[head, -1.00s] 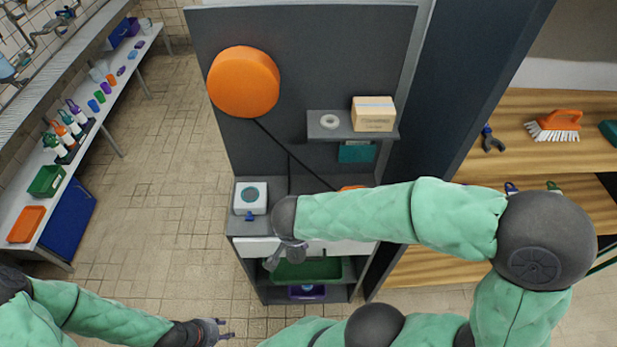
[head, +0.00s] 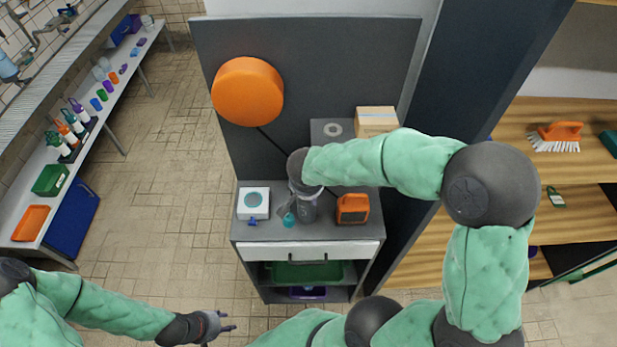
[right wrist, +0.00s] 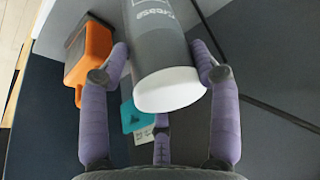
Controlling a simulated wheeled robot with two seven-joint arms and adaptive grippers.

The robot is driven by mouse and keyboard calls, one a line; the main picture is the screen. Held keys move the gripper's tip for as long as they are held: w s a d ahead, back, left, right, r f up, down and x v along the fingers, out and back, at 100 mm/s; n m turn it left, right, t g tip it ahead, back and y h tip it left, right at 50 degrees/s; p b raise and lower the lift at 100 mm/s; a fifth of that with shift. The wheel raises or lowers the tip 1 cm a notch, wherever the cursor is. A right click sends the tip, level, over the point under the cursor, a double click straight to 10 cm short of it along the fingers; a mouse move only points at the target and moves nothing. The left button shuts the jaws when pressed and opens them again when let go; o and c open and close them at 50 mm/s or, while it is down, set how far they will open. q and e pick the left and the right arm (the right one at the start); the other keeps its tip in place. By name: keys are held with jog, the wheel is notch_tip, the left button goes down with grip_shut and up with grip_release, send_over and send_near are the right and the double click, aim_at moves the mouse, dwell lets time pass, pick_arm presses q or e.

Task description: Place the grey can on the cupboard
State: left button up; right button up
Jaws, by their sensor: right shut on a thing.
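The grey can (head: 305,207) shows in the head view just below my right gripper (head: 298,192), over the grey top of the cupboard (head: 262,229). In the right wrist view the grey can (right wrist: 158,40), with its white end towards the camera, sits between the purple fingers of my right gripper (right wrist: 163,75), which is shut on it. I cannot tell whether the can touches the cupboard top. My left gripper (head: 228,322) is open and empty at the bottom of the head view, over the floor, away from the cupboard.
A white box with a round dial (head: 253,203) stands left of the can and an orange device (head: 353,208) stands right of it. A small teal thing (head: 289,219) is close by. Behind rises a dark panel with an orange disc (head: 247,91) and a cardboard box (head: 376,121).

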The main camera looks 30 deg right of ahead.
jog(key=w+d, duration=0.1)
jog(key=w, duration=0.1)
jog(key=w+d+f, duration=0.1)
jog(key=shift+w+d+f+p, duration=0.2)
jog(key=shift+w+d+p, duration=0.15)
jog(key=shift+w+p, duration=0.05)
jog(key=shift+f, duration=0.15)
jog(key=o, duration=1.7)
